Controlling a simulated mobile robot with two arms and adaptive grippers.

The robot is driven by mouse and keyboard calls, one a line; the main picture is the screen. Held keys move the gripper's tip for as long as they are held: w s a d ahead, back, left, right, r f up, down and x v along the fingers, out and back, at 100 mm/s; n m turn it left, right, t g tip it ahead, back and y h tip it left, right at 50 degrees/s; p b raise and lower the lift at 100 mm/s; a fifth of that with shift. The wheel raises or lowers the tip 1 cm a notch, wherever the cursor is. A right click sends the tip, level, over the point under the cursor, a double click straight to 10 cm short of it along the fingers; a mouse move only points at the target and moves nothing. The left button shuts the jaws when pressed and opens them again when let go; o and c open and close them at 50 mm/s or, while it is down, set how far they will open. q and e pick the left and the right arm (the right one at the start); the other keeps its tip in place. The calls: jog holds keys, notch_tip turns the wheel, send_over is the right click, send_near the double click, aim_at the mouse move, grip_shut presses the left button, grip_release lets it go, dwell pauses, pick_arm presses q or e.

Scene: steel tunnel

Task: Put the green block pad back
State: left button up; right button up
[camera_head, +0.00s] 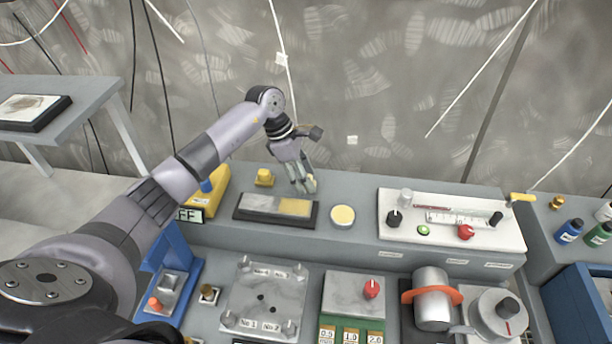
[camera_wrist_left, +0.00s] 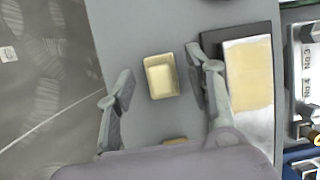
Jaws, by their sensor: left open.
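My left gripper (camera_head: 303,182) is open behind the right end of a black tray. In the left wrist view its fingers (camera_wrist_left: 163,90) stand apart on either side of a small pale yellow block (camera_wrist_left: 161,76). A gap shows between the block and each finger. In the head view the gripper mostly hides this block. The black tray (camera_head: 235,215) holds a grey pad and a yellow pad (camera_head: 295,207); the tray also shows in the left wrist view (camera_wrist_left: 213,40). No plainly green pad shows. My right gripper is out of view.
A white panel with knobs (camera_head: 450,222) is farther right. A box with green labelled parts (camera_head: 350,333) and a metal plate (camera_head: 262,300) are in front.

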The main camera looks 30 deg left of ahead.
pick_arm(q)
jog(key=b+v, duration=0.2)
jog(key=v, duration=0.9)
jog(key=shift+r+b, duration=0.3)
jog(key=shift+s+a, duration=0.15)
